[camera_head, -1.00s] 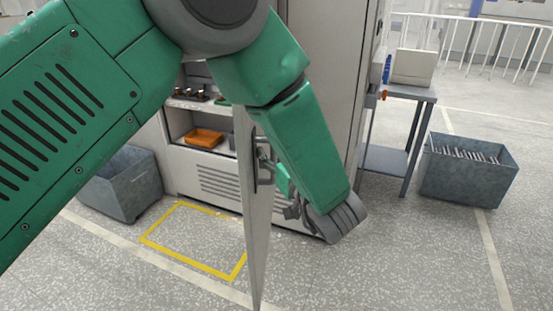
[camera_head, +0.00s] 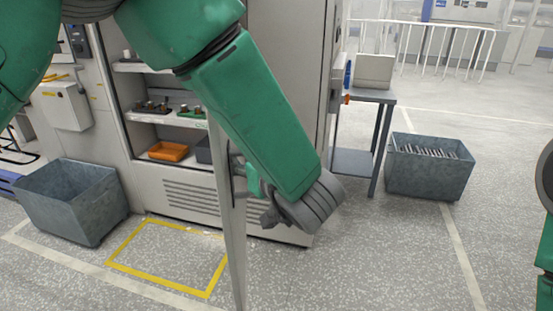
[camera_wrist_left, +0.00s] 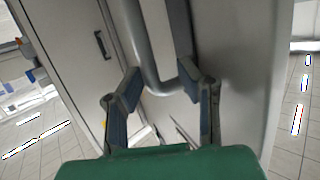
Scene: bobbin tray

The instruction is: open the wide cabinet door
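The wide cabinet door (camera_head: 230,250) stands open, seen nearly edge-on in the head view, sticking out from the grey cabinet (camera_head: 190,203). Shelves show to its left; its upper part and hinge side are hidden by my left arm. My left gripper (camera_head: 262,198) is at the door's right face, beside the handle (camera_head: 238,168). In the left wrist view the bent metal bar of the handle (camera_wrist_left: 150,72) passes between the two fingers of the left gripper (camera_wrist_left: 163,103). The fingers are spread apart, with clear gaps to the bar. My right gripper is out of view.
An orange bin (camera_head: 168,151) sits on a cabinet shelf. A grey crate (camera_head: 72,205) stands left of the cabinet, another crate (camera_head: 425,178) at right beside a small table (camera_head: 372,96). A yellow floor outline (camera_head: 150,280) lies before the cabinet. Floor at front right is clear.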

